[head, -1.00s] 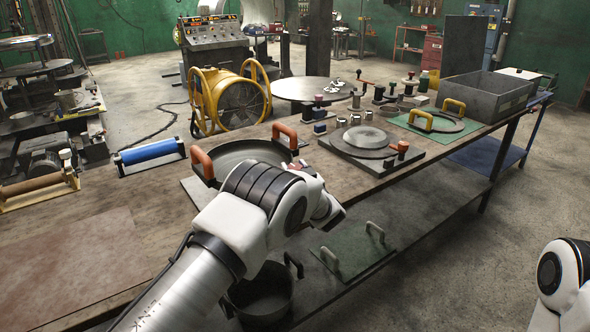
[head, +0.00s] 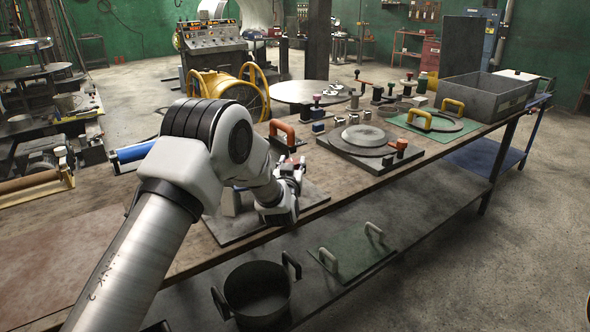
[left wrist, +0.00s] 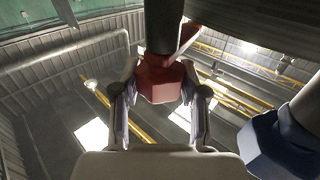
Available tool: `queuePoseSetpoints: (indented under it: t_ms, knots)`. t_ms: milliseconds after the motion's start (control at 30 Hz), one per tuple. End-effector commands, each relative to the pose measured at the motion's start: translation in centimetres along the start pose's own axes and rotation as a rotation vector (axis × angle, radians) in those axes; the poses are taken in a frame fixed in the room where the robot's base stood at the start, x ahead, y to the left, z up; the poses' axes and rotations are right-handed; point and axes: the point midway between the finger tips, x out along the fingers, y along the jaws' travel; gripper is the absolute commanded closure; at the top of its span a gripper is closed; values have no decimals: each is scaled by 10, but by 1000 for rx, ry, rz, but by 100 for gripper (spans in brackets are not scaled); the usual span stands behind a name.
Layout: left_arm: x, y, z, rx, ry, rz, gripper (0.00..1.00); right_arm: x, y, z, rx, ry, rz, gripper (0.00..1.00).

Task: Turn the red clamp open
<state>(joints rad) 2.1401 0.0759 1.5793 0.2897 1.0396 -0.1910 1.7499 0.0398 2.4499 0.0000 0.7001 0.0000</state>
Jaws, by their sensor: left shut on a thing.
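The red clamp (left wrist: 158,82) shows in the left wrist view as a faceted red piece under a dark cylindrical post. The two fingers of my left gripper (left wrist: 160,108) stand on either side of it and are shut on it. In the head view my left gripper (head: 290,172) is low over the near edge of the workbench, beside the dark base plate (head: 312,193). A bit of red shows at its fingertips there. My arm hides most of the plate and the round dish on it. My right gripper is not in view.
An orange handle (head: 282,134) stands just behind my left gripper. A second round plate on a dark base (head: 375,168) is to the right. In the left wrist view a blue part (left wrist: 285,140) is close on the right. A black pot (head: 258,292) sits below the bench.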

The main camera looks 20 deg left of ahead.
Motion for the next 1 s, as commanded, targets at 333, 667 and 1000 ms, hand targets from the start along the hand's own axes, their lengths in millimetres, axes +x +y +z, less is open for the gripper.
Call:
queuePoseSetpoints:
  t_ms: [333,667,1000]
  knots:
    - [0,0,0,1,1,64,100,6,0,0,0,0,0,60]
    - [0,0,-1,1,2,64,40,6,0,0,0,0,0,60]
    - [0,0,-2,1,1,63,31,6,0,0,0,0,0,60]
